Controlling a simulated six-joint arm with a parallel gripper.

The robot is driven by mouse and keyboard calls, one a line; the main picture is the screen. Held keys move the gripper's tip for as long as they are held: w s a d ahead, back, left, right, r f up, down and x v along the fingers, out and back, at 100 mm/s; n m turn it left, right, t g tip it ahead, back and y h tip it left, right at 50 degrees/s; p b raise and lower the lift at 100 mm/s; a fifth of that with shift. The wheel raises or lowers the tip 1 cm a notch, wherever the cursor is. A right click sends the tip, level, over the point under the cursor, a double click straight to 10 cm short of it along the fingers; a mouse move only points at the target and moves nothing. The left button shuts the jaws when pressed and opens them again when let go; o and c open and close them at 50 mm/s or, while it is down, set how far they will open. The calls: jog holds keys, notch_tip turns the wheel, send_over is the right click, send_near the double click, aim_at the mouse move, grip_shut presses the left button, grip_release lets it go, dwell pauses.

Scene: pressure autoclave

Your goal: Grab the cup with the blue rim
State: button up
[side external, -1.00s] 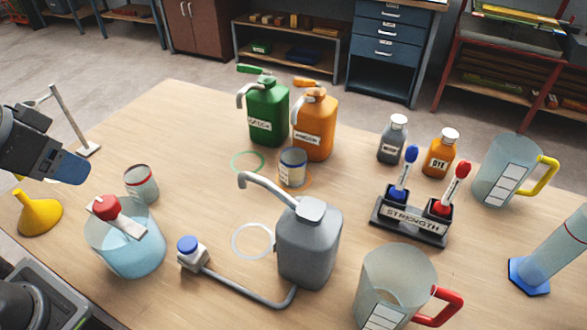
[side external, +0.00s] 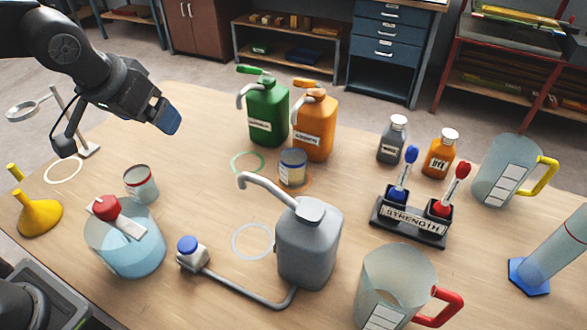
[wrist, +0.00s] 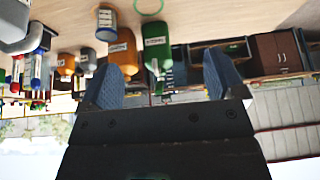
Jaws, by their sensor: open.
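The cup with the blue rim (side external: 293,167) stands upright inside an orange ring on the table, in front of the orange jug. A second cup with a red rim (side external: 141,184) stands at the left of the table.
A green jug (side external: 268,112) and an orange jug (side external: 315,128) stand behind the cup. A grey dispenser (side external: 308,245) with a curved spout stands in front of it. A beaker of blue liquid (side external: 127,245) is at front left. The table between my gripper and the cup is mostly clear.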

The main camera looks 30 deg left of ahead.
jog(key=w+d+f, duration=0.5)
jog(key=w+d, duration=0.2)
jog(key=w, duration=0.2)
send_near(294, 168)
jog(key=w+a+f, duration=0.2)
jog(key=w+f, duration=0.1)
jog(key=f, duration=0.2)
jog(key=x, duration=0.6)
jog(key=shift+w+d, duration=0.3)
jog(key=shift+w, duration=0.2)
jog(key=shift+r, duration=0.1)
jog(key=c, duration=1.1)
jog(key=shift+r, duration=0.1)
